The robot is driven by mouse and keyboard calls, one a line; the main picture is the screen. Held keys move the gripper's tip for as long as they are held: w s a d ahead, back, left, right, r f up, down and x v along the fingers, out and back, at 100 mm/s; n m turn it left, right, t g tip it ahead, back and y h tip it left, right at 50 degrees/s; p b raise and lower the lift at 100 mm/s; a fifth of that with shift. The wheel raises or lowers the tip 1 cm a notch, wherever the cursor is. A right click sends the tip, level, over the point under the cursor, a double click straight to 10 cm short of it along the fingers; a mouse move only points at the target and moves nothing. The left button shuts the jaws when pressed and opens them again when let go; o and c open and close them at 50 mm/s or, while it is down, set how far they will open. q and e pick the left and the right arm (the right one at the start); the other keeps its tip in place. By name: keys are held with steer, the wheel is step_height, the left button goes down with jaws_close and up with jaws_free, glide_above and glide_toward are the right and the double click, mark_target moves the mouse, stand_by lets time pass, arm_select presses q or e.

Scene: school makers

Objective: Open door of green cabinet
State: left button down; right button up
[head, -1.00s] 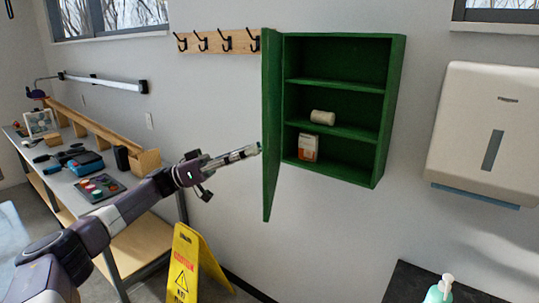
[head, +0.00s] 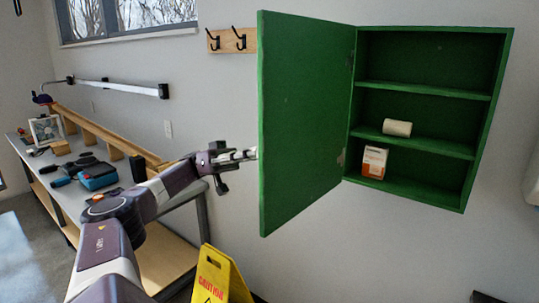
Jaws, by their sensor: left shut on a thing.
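The green cabinet (head: 488,190) hangs on the wall at the right, with its three shelf spaces exposed. Its door (head: 305,120) stands wide open to the left, hinged on the cabinet's left side, and its inner face is toward me. My left gripper (head: 248,154) is at the door's free left edge, shut on the door there. The fingertips and any handle on the outer face are hidden behind the door. My right gripper is not in view.
A white roll (head: 397,127) lies on the middle shelf; an orange-and-white box (head: 374,162) stands on the bottom. A yellow caution sign (head: 214,280) stands below the door. A workbench (head: 165,255) with tools runs along the left. Coat hooks (head: 228,40) are left of the door.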

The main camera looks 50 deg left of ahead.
mark_target(258, 108)
arm_select(q)
steer(key=shift+a, duration=0.2)
steer(key=c, duration=1.6)
jaws_free()
steer(key=shift+d, duration=0.1)
step_height(258, 108, up, 10)
steer(key=shift+r, duration=0.1)
